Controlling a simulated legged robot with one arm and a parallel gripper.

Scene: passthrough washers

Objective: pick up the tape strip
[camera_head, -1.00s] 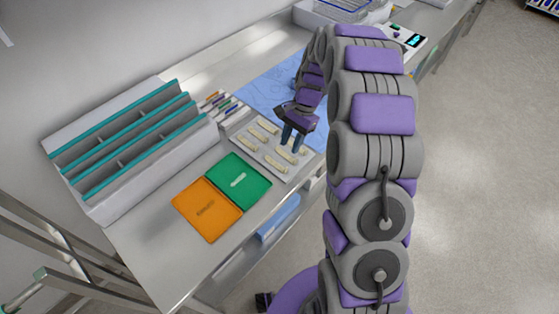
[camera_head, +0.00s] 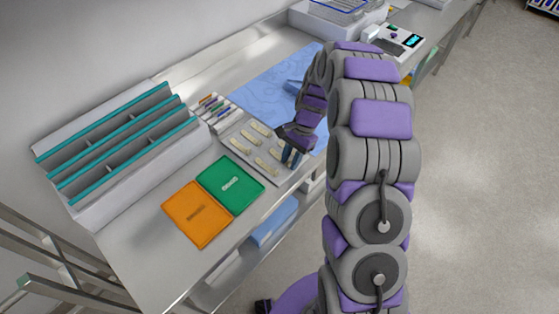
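Several pale cream tape strips lie in rows on a light grey tray (camera_head: 272,181) on the metal bench. One tape strip (camera_head: 260,128) is at the tray's far side, and another tape strip (camera_head: 266,165) is near its front edge. My gripper (camera_head: 291,158) points down at the right side of the tray, its two dark blue fingers apart. The fingertips are low over the tray, close to the strips on that side. They partly hide what is between them, and I cannot tell whether they touch a strip.
A green square (camera_head: 236,172) and an orange square (camera_head: 199,222) lie in front of the tray. A white rack with teal edges (camera_head: 105,165) stands at left, marker pens (camera_head: 211,105) behind. A blue patterned mat (camera_head: 262,92) lies beyond. Bare bench shows at front left.

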